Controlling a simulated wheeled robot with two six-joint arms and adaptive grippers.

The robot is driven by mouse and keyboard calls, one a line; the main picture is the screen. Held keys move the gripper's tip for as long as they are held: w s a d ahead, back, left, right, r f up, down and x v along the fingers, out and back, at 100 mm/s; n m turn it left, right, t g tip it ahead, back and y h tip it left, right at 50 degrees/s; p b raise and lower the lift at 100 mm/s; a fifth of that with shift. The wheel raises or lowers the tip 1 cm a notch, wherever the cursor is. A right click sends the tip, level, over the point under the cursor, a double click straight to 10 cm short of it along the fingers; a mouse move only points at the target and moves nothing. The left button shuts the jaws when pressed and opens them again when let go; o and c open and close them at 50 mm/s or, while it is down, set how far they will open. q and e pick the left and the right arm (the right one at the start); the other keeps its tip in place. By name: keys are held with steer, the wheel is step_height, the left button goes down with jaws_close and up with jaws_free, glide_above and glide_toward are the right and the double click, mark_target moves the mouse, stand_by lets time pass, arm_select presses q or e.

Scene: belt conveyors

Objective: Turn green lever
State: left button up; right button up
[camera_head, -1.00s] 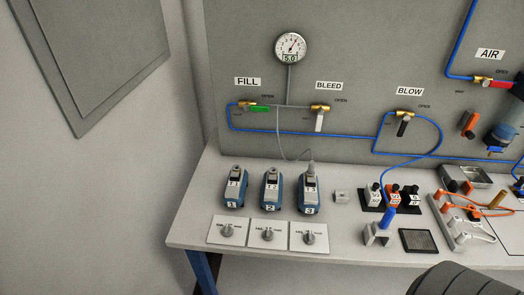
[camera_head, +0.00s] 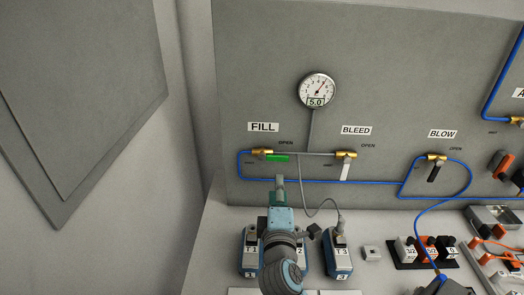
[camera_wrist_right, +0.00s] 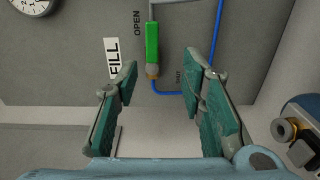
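The green lever (camera_head: 278,157) sits on the brass FILL valve (camera_head: 262,153) on the grey panel. It lies roughly horizontal, pointing right towards the OPEN mark. My right gripper (camera_head: 279,188) is just below the lever in the head view, apart from it. In the right wrist view the green lever (camera_wrist_right: 152,42) shows ahead of the gripper (camera_wrist_right: 160,66), between the lines of its two spread fingers. Nothing is held between them. My left gripper is in neither view.
A gauge (camera_head: 317,90) reading 5.0 hangs above. The BLEED valve (camera_head: 346,156) and BLOW valve (camera_head: 437,158) are to the right. Blue tubing (camera_head: 320,182) runs below the lever. Numbered blue devices (camera_head: 338,255) stand on the bench under my arm.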

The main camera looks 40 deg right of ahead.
mark_target(285, 159)
steer(key=x, duration=0.3)
steer(key=d+r+x, duration=0.1)
steer(key=x, duration=0.3)
steer(key=s+x, duration=0.1)
steer(key=x, duration=0.3)
steer(key=shift+d+r, duration=0.25)
steer(key=shift+r, duration=0.05)
steer(key=shift+w+d+f, duration=0.1)
steer(key=shift+w+f, duration=0.2)
steer(key=shift+w, duration=0.2)
steer(key=shift+w+d+f, duration=0.1)
steer(key=shift+w+f, duration=0.15)
steer(key=shift+w, duration=0.3)
steer(key=shift+s, duration=0.1)
steer(key=shift+s+r, duration=0.25)
steer(key=shift+s, duration=0.1)
steer(key=shift+c, duration=0.6)
steer(key=shift+s+r, duration=0.2)
steer(key=shift+s, duration=0.2)
steer(key=c, duration=0.6)
jaws_close()
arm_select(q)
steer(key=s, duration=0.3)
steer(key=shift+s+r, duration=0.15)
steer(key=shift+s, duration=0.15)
